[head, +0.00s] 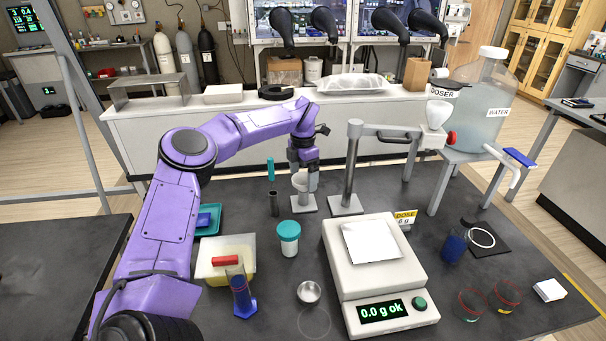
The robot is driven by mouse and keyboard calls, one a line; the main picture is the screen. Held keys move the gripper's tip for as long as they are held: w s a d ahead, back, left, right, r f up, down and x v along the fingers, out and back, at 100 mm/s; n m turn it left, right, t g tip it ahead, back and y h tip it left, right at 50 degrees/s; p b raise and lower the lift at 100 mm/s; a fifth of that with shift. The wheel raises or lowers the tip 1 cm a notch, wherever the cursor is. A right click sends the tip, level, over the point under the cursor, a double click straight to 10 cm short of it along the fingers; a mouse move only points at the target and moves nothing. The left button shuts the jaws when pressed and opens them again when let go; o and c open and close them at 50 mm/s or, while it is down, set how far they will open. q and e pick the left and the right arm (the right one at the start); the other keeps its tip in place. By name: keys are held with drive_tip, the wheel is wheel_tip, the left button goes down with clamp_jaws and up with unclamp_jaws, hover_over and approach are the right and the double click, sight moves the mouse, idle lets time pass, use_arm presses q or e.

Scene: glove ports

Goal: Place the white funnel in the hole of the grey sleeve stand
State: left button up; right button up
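The white funnel (299,181) is small in the head view, left of centre, directly under my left gripper (305,176). My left gripper points down with its fingers at the funnel, and it appears shut on it. The fingers hide part of the funnel. The grey sleeve stand (303,204) is right below, its base flat on the dark table. The funnel's lower end lines up with the stand, but I cannot tell whether it is inside the hole or just above it. My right gripper is not in view.
The doser's pole base (346,205) stands close to the right of the sleeve stand. A dark tube (274,204) is close on the left. A teal-lidded jar (289,240) and the scale (385,290) are nearer. A water carboy (484,100) is at the right.

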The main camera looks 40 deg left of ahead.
use_arm(q)
drive_tip(key=shift+r, duration=0.35)
wheel_tip(320, 180, up, 12)
drive_tip(key=shift+r, duration=0.25)
idle(0.4)
